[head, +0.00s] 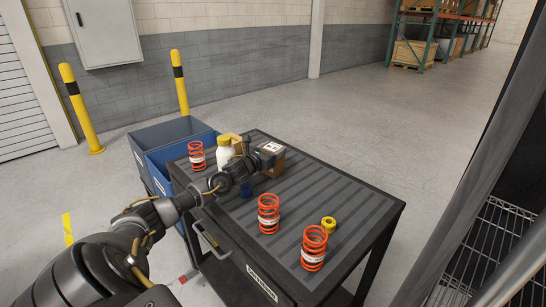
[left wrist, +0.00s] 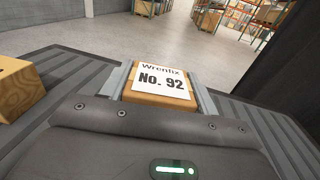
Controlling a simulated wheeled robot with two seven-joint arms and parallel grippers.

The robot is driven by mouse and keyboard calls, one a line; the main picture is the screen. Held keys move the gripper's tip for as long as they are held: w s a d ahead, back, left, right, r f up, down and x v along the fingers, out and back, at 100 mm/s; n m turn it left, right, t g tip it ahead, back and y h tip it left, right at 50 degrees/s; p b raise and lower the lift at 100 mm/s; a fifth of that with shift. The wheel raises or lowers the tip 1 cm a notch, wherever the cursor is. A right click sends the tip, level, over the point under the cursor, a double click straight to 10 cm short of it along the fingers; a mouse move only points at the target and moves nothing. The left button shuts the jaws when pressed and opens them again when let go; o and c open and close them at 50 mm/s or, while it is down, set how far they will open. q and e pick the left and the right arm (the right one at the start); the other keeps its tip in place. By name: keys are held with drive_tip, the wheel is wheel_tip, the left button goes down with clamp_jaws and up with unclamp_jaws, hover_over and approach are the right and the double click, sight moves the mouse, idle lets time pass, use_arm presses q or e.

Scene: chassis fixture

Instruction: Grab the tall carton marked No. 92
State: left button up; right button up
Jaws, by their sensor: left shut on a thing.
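The tall carton marked No. 92 (left wrist: 162,85) is a brown box with a white "Wrenfix No. 92" label, seen close up in the left wrist view. My left gripper (left wrist: 160,92) has a finger on each side of it and is shut on it. In the head view the carton (head: 279,168) is at the far part of the black cart top, partly hidden by my left gripper (head: 268,158). I cannot tell whether it touches the cart top. My right gripper is not in view.
A wire rack (head: 490,245) stands at right.

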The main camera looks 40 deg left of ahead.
use_arm(q)
drive_tip(key=shift+r, duration=0.2)
drive_tip(key=shift+r, duration=0.25)
drive_tip(key=r+p, duration=0.3)
drive_tip(key=shift+s+r, duration=0.3)
drive_tip(key=shift+r, duration=0.1)
drive_tip(key=s+r+p, duration=0.8)
drive_tip(key=s+p, duration=0.3)
drive_tip(key=s, duration=0.2)
drive_tip(key=shift+s+d+r, duration=0.2)
drive_tip(key=shift+d+r, duration=0.05)
drive_tip(key=shift+d, duration=0.05)
